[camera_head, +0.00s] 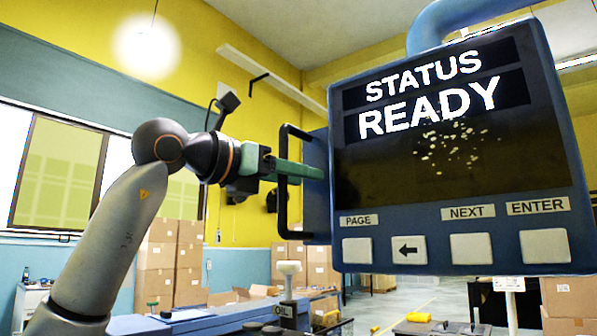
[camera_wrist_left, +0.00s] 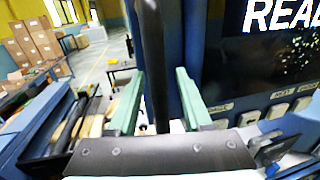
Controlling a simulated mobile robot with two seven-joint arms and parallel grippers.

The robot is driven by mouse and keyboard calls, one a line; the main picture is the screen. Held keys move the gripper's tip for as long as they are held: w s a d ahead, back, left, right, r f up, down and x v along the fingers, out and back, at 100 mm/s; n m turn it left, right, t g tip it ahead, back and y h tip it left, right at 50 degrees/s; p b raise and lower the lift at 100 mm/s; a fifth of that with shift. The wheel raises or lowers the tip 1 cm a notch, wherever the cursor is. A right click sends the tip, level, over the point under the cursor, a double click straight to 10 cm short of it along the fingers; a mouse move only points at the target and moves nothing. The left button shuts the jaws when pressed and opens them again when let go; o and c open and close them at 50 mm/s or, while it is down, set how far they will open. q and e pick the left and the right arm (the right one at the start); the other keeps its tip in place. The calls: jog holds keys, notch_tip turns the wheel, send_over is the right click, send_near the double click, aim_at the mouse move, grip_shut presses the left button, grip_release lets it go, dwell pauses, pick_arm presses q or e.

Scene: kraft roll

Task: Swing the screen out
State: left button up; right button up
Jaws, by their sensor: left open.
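The screen (camera_head: 450,150) is a large blue panel on a curved blue arm (camera_head: 460,18). It reads "STATUS READY" and fills the right of the head view. A black bar handle (camera_head: 283,210) stands out from its left side. My left gripper (camera_head: 305,170) is at the handle, with its green fingers pointing toward the screen. In the left wrist view the handle (camera_wrist_left: 153,50) runs between the two open fingers (camera_wrist_left: 160,72), with a gap visible on either side. My right gripper is out of view.
White buttons (camera_head: 471,248) line the screen's lower front. Stacked cardboard boxes (camera_head: 170,260) stand by the far wall. A blue machine bed (camera_head: 190,322) lies below my left arm.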

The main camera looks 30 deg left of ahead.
pick_arm(q)
jog(key=shift+w, duration=0.15)
jog(key=shift+c, duration=0.2)
grip_shut()
dwell(1.2)
